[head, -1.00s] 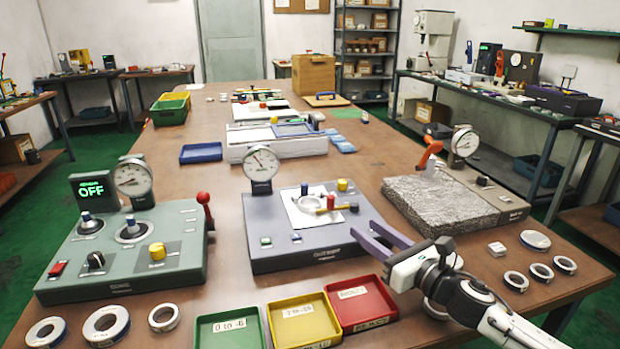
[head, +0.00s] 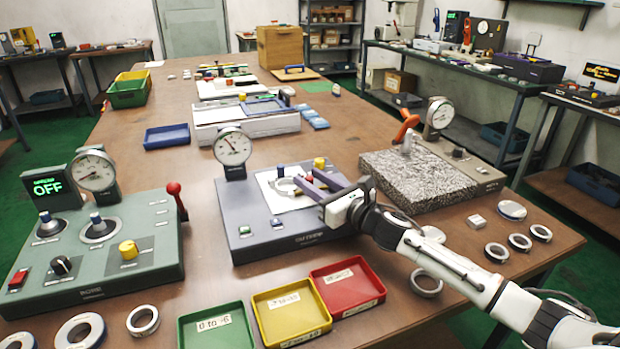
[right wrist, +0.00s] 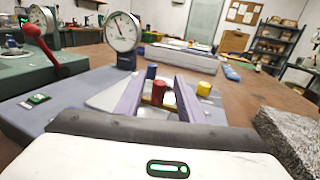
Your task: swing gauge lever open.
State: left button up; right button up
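The gauge station (head: 262,235) is a blue-grey block in mid-table with a round dial (head: 232,148) at its back left. On its pale plate stand a blue pin (right wrist: 151,72), a lever's red knob (right wrist: 162,93) and a yellow knob (head: 319,163). My right gripper (head: 305,186) reaches in from the right, low over the plate. In the right wrist view its two purple fingers (right wrist: 158,92) are apart, with the red knob between them and gaps visible on both sides. The fingers partly hide the lever in the head view. My left gripper is out of view.
A green station (head: 95,250) with a red-knobbed lever stands left, and a grey stone block (head: 420,180) with a dial stands right. Green (head: 216,328), yellow (head: 290,312) and red (head: 347,286) trays lie in front. Metal rings lie at the near left and right.

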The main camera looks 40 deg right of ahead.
jog(key=shift+w, duration=0.45)
grip_shut()
